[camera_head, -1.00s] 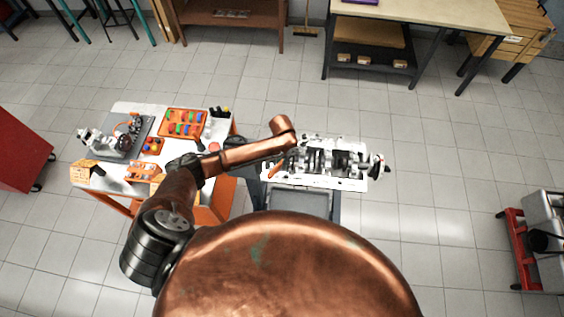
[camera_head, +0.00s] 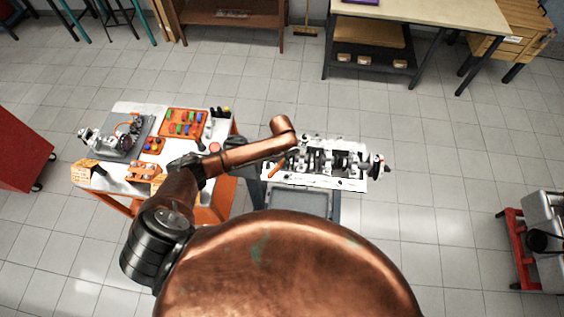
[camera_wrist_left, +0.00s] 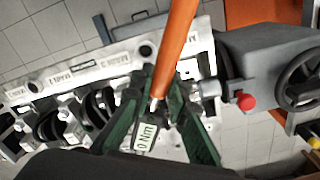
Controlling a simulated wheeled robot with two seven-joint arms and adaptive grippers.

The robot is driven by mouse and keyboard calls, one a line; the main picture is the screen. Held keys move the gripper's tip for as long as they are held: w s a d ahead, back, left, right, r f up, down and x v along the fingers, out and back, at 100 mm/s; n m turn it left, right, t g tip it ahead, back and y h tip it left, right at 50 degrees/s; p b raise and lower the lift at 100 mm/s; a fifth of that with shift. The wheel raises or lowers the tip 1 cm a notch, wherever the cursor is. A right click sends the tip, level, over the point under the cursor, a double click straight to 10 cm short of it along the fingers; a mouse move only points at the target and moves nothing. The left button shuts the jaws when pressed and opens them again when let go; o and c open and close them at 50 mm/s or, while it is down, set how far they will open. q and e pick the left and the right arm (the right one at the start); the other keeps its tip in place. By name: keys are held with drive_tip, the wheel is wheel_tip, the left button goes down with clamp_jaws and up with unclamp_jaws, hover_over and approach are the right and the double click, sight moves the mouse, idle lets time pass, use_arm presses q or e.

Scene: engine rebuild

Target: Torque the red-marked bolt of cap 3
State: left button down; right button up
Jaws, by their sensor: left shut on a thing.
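My left gripper (camera_wrist_left: 163,95) is shut on the torque wrench (camera_wrist_left: 178,40). The wrench has an orange handle and a small display that appears to read 0 Nm. In the head view the orange handle (camera_head: 277,168) shows at the left end of the white engine block (camera_head: 345,183), with my copper arm above it. The engine block also fills much of the wrist view (camera_wrist_left: 70,72), with a row of bearing caps and dark gaps. The wrench's working end, cap 3 and its red-marked bolt cannot be made out. My right gripper is not in view.
A grey stand with a handwheel (camera_wrist_left: 300,82) and a red knob (camera_wrist_left: 246,102) adjoins the block. A tool cart (camera_head: 125,108) at the left carries an orange tray (camera_head: 183,122) and several parts. A grey tray (camera_head: 297,201) lies below the block.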

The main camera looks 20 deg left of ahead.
use_arm(q)
drive_tip(key=shift+f+b, duration=0.45)
drive_tip(key=shift+f, duration=0.65)
idle(0.9)
drive_tip(key=shift+w+a, duration=0.1)
drive_tip(key=shift+a, duration=0.05)
drive_tip(key=shift+w+a+m, duration=0.2)
drive_tip(key=shift+a+m, duration=0.4)
drive_tip(key=shift+a, duration=0.15)
idle(0.4)
drive_tip(key=shift+w+a+m, duration=0.3)
drive_tip(key=shift+a+m, duration=0.3)
drive_tip(key=shift+a, duration=0.05)
idle(0.3)
drive_tip(key=shift+w+a+m+b, duration=0.3)
drive_tip(key=shift+w+a+m, duration=0.2)
drive_tip(key=shift+a, duration=0.15)
drive_tip(key=shift+w+a+m+p, duration=0.35)
drive_tip(key=shift+w+a+m, duration=0.2)
drive_tip(key=shift+a+m, duration=0.3)
idle(2.3)
